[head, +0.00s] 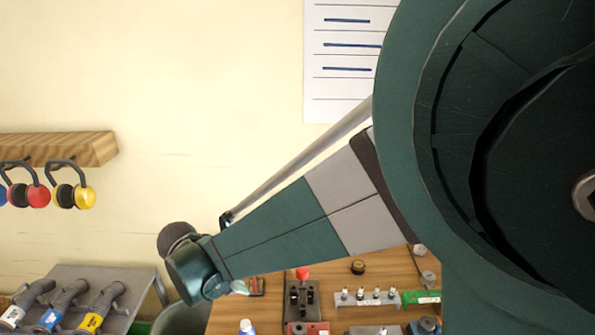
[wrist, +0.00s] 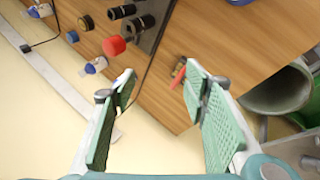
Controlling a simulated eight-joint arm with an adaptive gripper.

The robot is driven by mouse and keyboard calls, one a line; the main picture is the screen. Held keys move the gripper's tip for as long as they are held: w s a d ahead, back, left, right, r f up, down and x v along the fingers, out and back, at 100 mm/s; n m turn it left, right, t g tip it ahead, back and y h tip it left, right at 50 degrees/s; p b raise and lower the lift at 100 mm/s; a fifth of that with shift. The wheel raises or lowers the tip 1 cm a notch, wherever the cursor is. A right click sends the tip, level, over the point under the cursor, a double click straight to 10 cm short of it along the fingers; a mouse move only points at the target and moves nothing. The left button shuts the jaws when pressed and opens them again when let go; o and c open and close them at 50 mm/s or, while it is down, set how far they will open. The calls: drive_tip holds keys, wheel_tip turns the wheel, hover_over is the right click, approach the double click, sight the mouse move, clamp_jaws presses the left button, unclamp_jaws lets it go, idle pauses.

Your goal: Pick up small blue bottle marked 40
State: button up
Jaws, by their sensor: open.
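My gripper (wrist: 163,86) is open and empty in the wrist view, its two green pads wide apart above the floor and the table's edge. In the head view the jaws are hidden. A small white bottle with a blue cap (head: 247,327) is cut off by the bottom edge of the head view. In the wrist view, small white-and-blue items (wrist: 95,66) and (wrist: 41,10) lie beyond the left finger, near the table edge. No marking 40 is readable, so I cannot tell which thing is the bottle marked 40.
The wooden table (wrist: 225,50) carries a dark device with a red knob (head: 302,272), a rack of small fittings (head: 367,297) and a green box (head: 421,297). A grey bin (wrist: 275,92) stands beside the table. Ear defenders (head: 72,185) hang at left above hose-like handles (head: 100,305).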

drive_tip(key=w+d+n+g+y+p, duration=0.1)
drive_tip(key=w+d+n+p, duration=0.2)
drive_tip(key=w, duration=0.4)
drive_tip(key=w+d+r+n+g+y+p, duration=0.1)
drive_tip(key=w+d+n+g+y+p, duration=0.1)
drive_tip(key=w+d, duration=0.4)
drive_tip(key=w+d+r+n+g+y+p, duration=0.1)
drive_tip(key=w+d+n+g+p, duration=0.1)
drive_tip(key=w, duration=0.8)
drive_tip(key=shift+w+d+r+n+y+p, duration=0.15)
drive_tip(key=shift+d+n+p, duration=0.25)
drive_tip(key=shift+d+p, duration=0.3)
drive_tip(key=shift+w+d+f+n+y+p, duration=0.15)
drive_tip(key=shift+d+n+p, duration=0.25)
drive_tip(key=shift+d+p, duration=0.25)
wheel_tip(320, 180, down, 4)
drive_tip(key=shift+f, duration=0.5)
drive_tip(key=shift+a+f, duration=0.1)
drive_tip(key=shift+f, duration=1.15)
drive_tip(key=shift+f, duration=0.1)
drive_tip(key=shift+w+f+p, duration=0.15)
drive_tip(key=shift+f+p, duration=0.3)
drive_tip(key=shift+f, duration=2.1)
